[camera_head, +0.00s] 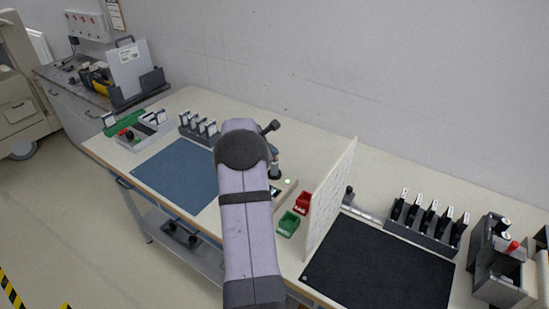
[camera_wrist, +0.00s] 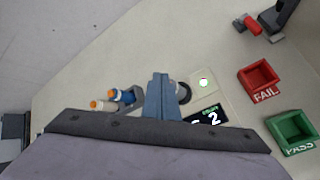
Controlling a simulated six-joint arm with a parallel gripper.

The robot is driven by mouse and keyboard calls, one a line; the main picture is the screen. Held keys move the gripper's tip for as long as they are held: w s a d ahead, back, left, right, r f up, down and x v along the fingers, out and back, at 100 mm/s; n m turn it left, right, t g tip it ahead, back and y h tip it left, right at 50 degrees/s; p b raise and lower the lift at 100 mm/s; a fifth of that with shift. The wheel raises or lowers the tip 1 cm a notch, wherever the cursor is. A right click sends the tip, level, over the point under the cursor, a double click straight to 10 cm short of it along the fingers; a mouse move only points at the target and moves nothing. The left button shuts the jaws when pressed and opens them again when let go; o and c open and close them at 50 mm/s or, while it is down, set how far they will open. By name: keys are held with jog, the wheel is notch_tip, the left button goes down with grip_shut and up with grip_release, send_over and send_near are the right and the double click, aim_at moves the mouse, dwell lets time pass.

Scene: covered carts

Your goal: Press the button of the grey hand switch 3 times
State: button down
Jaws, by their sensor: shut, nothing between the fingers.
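My gripper (camera_wrist: 160,82) is shut and empty in the wrist view, its fingers pointing down over a tester with a small dark display (camera_wrist: 205,116). The display shows a "2" with another mark partly hidden beside it. A dark round holder (camera_wrist: 183,91) with a grey part in it, likely the grey hand switch, stands right beside the fingers and is partly covered by them. In the head view the upright switch and holder (camera_head: 275,172) show just right of my arm. I cannot see the button clearly or tell whether the fingertips touch it.
A lit indicator (camera_wrist: 203,82) is on the tester's plate. Red FAIL (camera_wrist: 259,80) and green PASS (camera_wrist: 292,132) bins are to the right. Orange- and blue-capped items (camera_wrist: 117,97) lie left. A white upright panel (camera_head: 331,195) divides the bench; a blue mat (camera_head: 175,175) is left.

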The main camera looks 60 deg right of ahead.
jog(key=shift+f+b, duration=0.35)
jog(key=shift+f, duration=0.05)
dwell(0.5)
jog(key=shift+r+p, duration=0.65)
jog(key=shift+r, duration=0.15)
jog(key=shift+r, duration=0.1)
jog(key=shift+r+p, duration=2.1)
jog(key=shift+r, duration=0.35)
